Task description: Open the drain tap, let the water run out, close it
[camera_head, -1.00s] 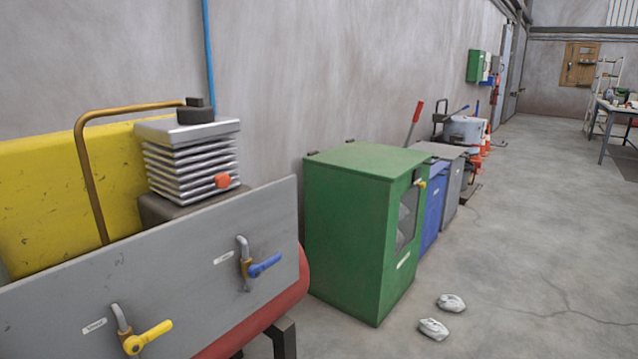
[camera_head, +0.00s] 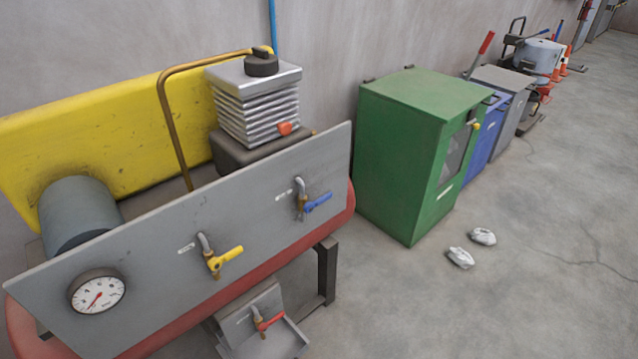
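A compressor with a red tank (camera_head: 170,337) and a grey front panel (camera_head: 140,240) stands at the left. A tap with a yellow handle (camera_head: 226,258) and a tap with a blue handle (camera_head: 317,203) are on the panel. A tap with a red handle (camera_head: 268,321) sits low under the tank, on a small grey plate, above a metal tray (camera_head: 290,342). The labels beside the taps are too small to read. I cannot tell whether water is running. Neither of my grippers is in view.
A pressure gauge (camera_head: 98,291) is at the panel's left end. A green cabinet (camera_head: 405,150) stands right of the compressor, with blue and grey bins behind it. Two crumpled white items (camera_head: 461,257) lie on the floor. The floor (camera_head: 520,290) at the right is clear.

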